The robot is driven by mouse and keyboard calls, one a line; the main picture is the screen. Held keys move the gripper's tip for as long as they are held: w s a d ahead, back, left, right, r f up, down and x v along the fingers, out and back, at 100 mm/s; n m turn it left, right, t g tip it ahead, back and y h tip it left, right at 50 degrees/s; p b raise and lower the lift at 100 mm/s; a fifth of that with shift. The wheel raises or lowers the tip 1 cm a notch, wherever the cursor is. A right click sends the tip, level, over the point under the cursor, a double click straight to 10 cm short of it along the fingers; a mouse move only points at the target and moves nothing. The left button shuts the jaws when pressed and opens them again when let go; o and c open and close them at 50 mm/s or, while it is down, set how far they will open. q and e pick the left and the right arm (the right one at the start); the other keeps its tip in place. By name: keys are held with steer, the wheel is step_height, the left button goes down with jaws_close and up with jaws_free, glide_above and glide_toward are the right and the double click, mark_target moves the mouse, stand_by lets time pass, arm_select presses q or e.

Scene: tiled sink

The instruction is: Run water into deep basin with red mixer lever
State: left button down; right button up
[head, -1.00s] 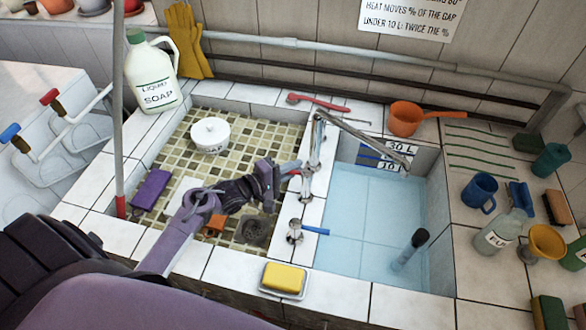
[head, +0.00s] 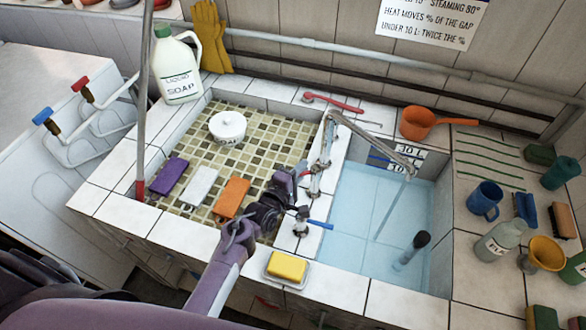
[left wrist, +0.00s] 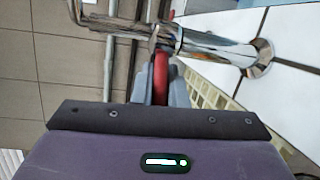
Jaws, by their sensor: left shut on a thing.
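The chrome mixer (head: 325,150) stands on the tiled divider, its spout (head: 375,135) reaching over the deep basin (head: 350,205). A thin stream of water (head: 392,208) falls from the spout end into this pale blue basin. My left gripper (head: 300,178) is at the mixer's near side. In the left wrist view its fingers are shut on the red lever (left wrist: 161,78), beside the chrome body (left wrist: 215,45). In the head view the lever is mostly hidden by the gripper. A blue lever (head: 320,225) sits closer to me. My right gripper is not in view.
A yellow sponge (head: 286,266) lies on the front edge. A dark-topped plunger-like stick (head: 415,246) stands in the deep basin. An orange pan (head: 418,122) stands behind.

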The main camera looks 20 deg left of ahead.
arm_select(q)
steer(key=shift+f, duration=0.1)
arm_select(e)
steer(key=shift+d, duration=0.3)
arm_select(q)
steer(key=c, duration=1.5)
jaws_free()
steer(key=shift+o, duration=0.2)
steer(key=shift+s+a, duration=0.15)
steer(key=shift+s, duration=0.45)
steer(key=b+v, duration=0.1)
steer(key=v, duration=0.5)
steer(key=shift+s, duration=0.35)
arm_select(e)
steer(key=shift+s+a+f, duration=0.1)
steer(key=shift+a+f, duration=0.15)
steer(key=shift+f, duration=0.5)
